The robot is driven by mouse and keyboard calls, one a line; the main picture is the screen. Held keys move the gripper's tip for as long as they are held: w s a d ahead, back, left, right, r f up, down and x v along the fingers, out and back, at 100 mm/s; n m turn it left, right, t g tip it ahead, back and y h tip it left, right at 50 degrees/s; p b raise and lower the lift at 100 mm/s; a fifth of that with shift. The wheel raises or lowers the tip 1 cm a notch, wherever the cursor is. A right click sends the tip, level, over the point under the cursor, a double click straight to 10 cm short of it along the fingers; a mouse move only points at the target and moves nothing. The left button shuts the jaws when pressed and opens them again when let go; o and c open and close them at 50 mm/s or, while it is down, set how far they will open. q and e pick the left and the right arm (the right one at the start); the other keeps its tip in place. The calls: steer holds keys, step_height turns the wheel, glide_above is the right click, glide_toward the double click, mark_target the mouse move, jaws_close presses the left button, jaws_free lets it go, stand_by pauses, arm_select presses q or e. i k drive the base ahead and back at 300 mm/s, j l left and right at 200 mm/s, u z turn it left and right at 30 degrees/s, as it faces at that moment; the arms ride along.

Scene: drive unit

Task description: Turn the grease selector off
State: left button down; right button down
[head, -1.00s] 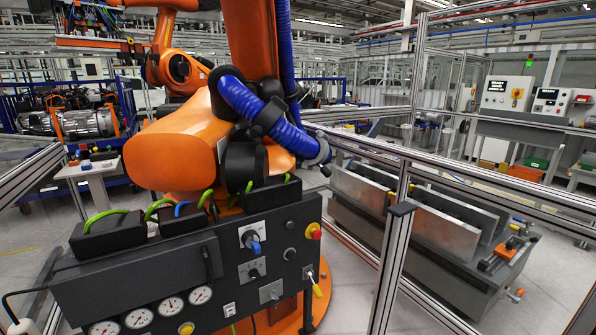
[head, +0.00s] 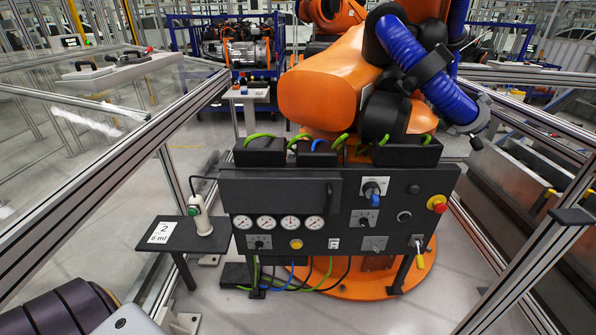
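A black control panel (head: 290,190) stands in front of the orange robot arm. On its right part is a rotary switch with a blue handle (head: 374,197) on a white plate, its handle pointing down. Below it is a black knob (head: 364,219) on a dark plate. A similar black knob (head: 259,242) sits at the lower left under the gauges. I cannot read the labels, so I cannot tell which one is the grease selector. Neither of my grippers is in view.
A red emergency button (head: 438,204) and a yellow-handled switch (head: 419,254) are at the panel's right. A white hand-held device (head: 200,217) stands on a small black shelf (head: 180,238) beside a card (head: 161,232). Metal fence rails (head: 130,160) flank both sides.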

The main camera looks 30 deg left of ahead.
mark_target(259, 245)
steer(key=u, duration=1.4)
